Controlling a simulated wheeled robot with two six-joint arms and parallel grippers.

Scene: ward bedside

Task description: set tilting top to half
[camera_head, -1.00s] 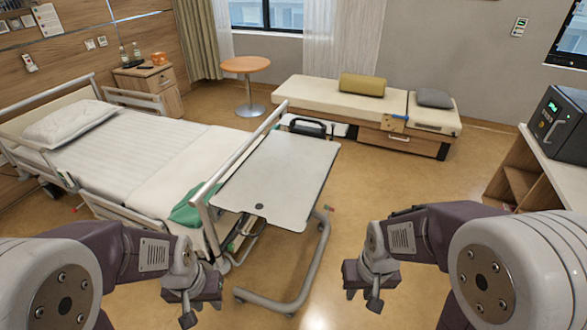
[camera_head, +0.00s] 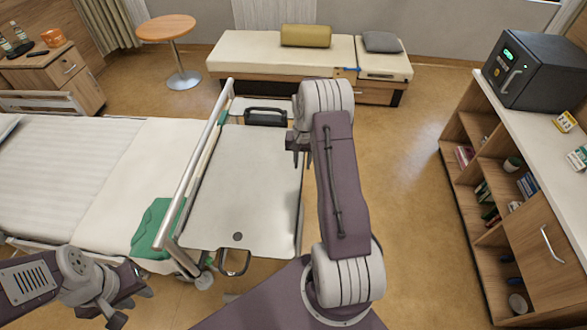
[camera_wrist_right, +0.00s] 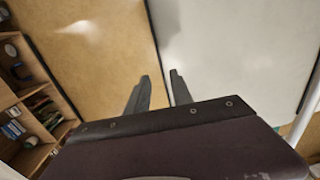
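The tilting top (camera_head: 245,185) is a pale grey panel with a dark rim and a small dark round spot near its front edge. It lies beside the bed's end rail; its exact tilt is hard to judge. A dark loop handle (camera_head: 235,263) shows at its near edge. My right gripper (camera_head: 296,150) is at the top's right edge, partly hidden by my arm; contact is unclear. In the right wrist view its two fingers (camera_wrist_right: 160,78) are apart, with the top (camera_wrist_right: 230,50) on the right. My left gripper (camera_head: 137,305) is open and empty, low at the front left.
The bed (camera_head: 80,185) with a green cloth (camera_head: 152,230) stands at left; its rail (camera_head: 200,165) runs close along the top. A black-handled case (camera_head: 265,117) is at the far end. A shelf unit (camera_head: 545,270) stands right. The floor (camera_head: 405,160) between is clear.

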